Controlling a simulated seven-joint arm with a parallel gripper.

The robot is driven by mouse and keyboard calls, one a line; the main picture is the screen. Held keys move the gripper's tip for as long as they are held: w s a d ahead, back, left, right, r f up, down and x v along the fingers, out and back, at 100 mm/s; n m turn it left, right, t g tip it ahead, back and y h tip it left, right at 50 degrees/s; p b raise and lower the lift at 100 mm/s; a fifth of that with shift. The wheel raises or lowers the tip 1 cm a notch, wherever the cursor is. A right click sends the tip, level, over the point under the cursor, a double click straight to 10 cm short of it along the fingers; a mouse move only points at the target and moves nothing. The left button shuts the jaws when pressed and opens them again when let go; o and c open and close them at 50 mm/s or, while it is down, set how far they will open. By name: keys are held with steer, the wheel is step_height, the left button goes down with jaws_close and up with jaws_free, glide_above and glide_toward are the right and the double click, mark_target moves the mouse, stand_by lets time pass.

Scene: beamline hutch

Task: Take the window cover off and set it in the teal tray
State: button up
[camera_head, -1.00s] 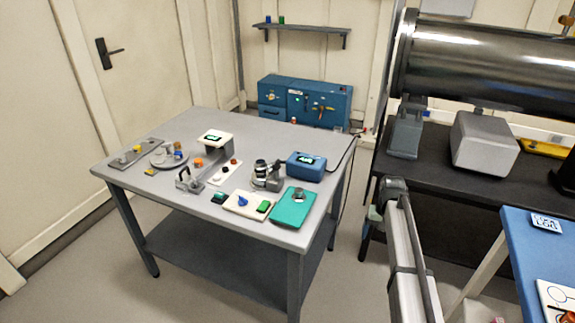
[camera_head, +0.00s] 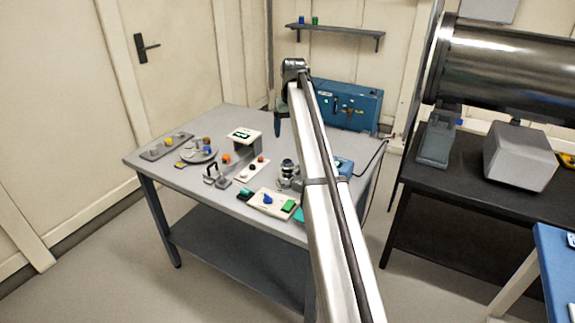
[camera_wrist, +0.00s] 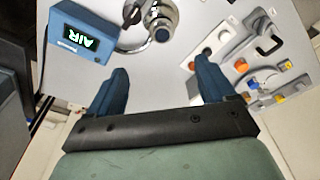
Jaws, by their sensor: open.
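A silver round fitting with a dark ring (camera_head: 288,170) stands upright on a grey mount near the table's right side. It looks like the part that bears the window cover, but I cannot make out the cover's edge. The fitting also shows at the top of the wrist view (camera_wrist: 160,18). The teal tray (camera_head: 299,215) is almost wholly hidden behind my arm, with only a sliver showing. My gripper (camera_wrist: 160,72) is open and empty, with its two blue fingers apart above the table. The fitting lies beyond the fingertips, not between them.
A blue box with a lit display (camera_wrist: 80,42) is close beside the fitting. A white panel with blue and green parts (camera_head: 274,203), a white-topped stand (camera_head: 243,135) and a round grey dish (camera_head: 199,153) crowd the table.

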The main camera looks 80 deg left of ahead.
glide_above(288, 162)
steer(key=f, duration=0.8)
steer(key=shift+w+d+f, duration=0.1)
steer(key=shift+w+d, duration=0.1)
steer(key=shift+d, duration=0.15)
steer(key=shift+s+a+f, duration=0.15)
steer(key=shift+a+f, duration=0.05)
steer(key=shift+f, duration=1.15)
steer(key=shift+s+a+f, duration=0.1)
steer(key=shift+a+f, duration=0.05)
steer(key=shift+f, duration=1.15)
steer(key=c, duration=1.1)
steer(key=shift+r, duration=0.15)
steer(key=shift+c, duration=0.2)
